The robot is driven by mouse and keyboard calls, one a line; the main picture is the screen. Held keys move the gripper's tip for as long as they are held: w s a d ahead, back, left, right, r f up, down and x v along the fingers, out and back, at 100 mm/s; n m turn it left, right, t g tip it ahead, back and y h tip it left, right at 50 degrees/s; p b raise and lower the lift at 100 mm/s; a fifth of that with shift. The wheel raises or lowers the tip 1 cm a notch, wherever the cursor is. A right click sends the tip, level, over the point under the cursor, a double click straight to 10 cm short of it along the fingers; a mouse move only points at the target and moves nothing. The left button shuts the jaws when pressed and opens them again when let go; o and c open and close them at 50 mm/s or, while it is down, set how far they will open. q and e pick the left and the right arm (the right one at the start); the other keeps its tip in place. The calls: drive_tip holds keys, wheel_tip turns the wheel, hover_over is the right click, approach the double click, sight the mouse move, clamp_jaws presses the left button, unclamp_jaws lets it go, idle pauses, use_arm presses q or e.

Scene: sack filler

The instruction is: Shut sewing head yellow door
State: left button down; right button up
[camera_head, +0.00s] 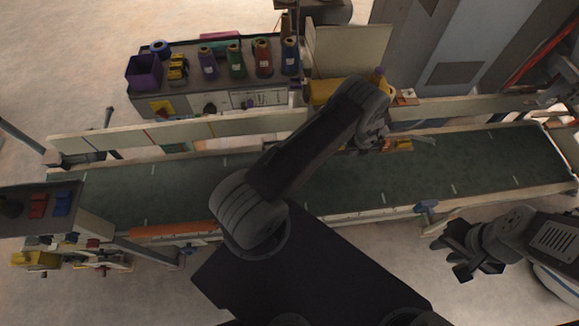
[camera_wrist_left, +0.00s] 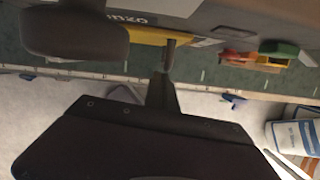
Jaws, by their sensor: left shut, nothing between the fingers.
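The yellow sewing head (camera_head: 322,91) stands at the far side of the green conveyor, partly hidden behind my left arm. A pale upright panel (camera_head: 348,48) rises just behind it; I cannot tell which part is the door or how far it stands open. In the left wrist view a yellow edge (camera_wrist_left: 146,36) shows close under a pale lettered surface. My left gripper (camera_head: 372,138) is shut and empty, close to the front of the sewing head above the belt; contact cannot be made out. My right gripper (camera_head: 457,257) is open and empty, before the conveyor's near side.
The green conveyor belt (camera_head: 460,165) runs across the scene with pale side rails. A bench (camera_head: 215,88) with several coloured thread cones and a purple bin (camera_head: 144,71) stands left of the sewing head. A grey cabinet (camera_head: 455,75) stands behind at right.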

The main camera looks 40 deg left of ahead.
use_arm(q)
drive_tip(key=shift+w+n, duration=0.2)
drive_tip(key=shift+n, duration=0.2)
drive_tip(key=shift+w+r, duration=0.1)
drive_tip(key=shift+r, duration=0.05)
idle(0.4)
